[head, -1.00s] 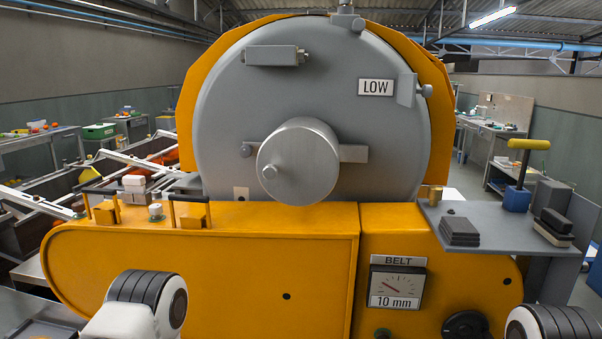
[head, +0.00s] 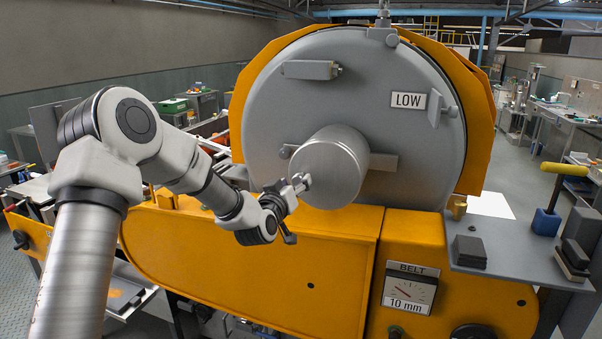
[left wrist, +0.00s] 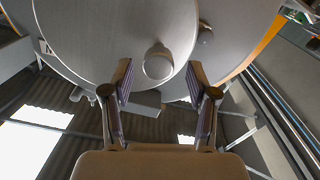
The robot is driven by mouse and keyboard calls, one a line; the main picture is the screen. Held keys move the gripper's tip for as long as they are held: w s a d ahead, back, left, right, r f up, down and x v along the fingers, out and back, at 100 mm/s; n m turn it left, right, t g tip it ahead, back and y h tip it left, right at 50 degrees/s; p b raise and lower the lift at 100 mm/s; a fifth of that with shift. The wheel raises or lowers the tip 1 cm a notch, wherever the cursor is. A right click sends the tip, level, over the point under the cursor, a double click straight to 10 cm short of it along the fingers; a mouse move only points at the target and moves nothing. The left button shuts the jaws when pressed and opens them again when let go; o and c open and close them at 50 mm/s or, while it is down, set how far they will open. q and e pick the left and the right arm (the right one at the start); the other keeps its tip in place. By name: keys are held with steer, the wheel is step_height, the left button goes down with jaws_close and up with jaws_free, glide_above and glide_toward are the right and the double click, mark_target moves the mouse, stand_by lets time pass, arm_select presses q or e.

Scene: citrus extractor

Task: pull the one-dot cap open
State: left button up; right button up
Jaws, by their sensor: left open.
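The cap is a grey metal cylinder (head: 336,168) on the front of the round grey door (head: 310,105). In the head view my left gripper (head: 299,183) is at the left edge of the cap's front face and hides its small knob. In the left wrist view the round knob (left wrist: 158,65) stands out from the cap's face (left wrist: 110,38). The open fingers of my left gripper (left wrist: 159,82) are on either side in line with the knob; I cannot tell whether they touch it. No dot mark shows now. My right gripper is out of view.
The orange machine body (head: 300,255) lies below the door. A bar (head: 383,163) lies behind the cap. At the right, a grey shelf (head: 510,262) holds dark blocks (head: 470,251) and a blue block with a yellow handle (head: 546,220).

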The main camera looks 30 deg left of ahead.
arm_select(q)
steer(key=x, duration=0.2)
steer(key=shift+w+r+p, duration=0.15)
steer(key=shift+w+p, duration=0.2)
steer(key=shift+w, duration=0.1)
steer(key=shift+s+a, duration=0.1)
jaws_close()
